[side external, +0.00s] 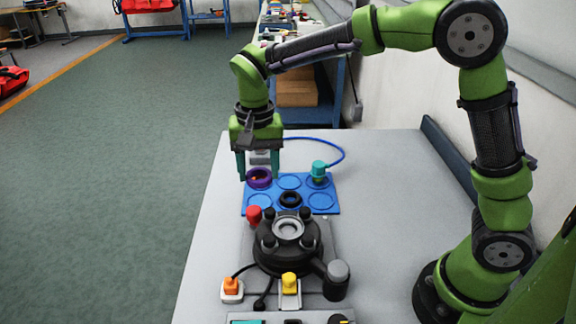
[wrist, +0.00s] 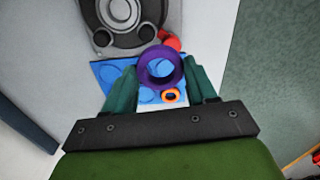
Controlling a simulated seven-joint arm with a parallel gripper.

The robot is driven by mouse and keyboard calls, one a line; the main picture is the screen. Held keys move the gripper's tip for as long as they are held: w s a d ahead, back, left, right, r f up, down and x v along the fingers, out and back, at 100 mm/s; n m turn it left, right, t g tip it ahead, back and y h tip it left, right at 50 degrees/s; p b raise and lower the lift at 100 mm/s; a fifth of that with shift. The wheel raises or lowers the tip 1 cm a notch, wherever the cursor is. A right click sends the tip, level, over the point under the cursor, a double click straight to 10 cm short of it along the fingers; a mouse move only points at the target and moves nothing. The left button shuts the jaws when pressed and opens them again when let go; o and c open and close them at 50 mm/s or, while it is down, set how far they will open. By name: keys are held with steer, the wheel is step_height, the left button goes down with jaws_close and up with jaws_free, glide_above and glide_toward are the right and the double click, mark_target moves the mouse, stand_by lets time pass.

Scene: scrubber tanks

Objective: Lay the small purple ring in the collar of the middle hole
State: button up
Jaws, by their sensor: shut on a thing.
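The purple ring (side external: 258,184) is held between the two fingertips of my gripper (side external: 258,174), over the far left part of the blue tray. In the wrist view the purple ring (wrist: 143,72) sits between the teal fingers of my gripper (wrist: 160,82), its opening facing the camera. How high it is above the tray is hard to tell. The middle hole with its pale grey collar (side external: 289,240) is on top of the black round tank, nearer the side camera than the tray. The collar (wrist: 120,22) is partly cut off at the wrist view's top edge.
A small orange ring (wrist: 170,103) lies beneath my gripper. Dark knobs and a red knob (side external: 254,215) stand around the collar.

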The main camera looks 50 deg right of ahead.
steer(key=s+r, duration=0.1)
steer(key=s, duration=0.7)
steer(key=shift+m, duration=0.5)
steer(key=shift+f, duration=3.15)
steer(key=shift+f, duration=0.45)
steer(key=shift+f, duration=0.25)
steer(key=shift+f, duration=0.7)
steer(key=o, duration=1.5)
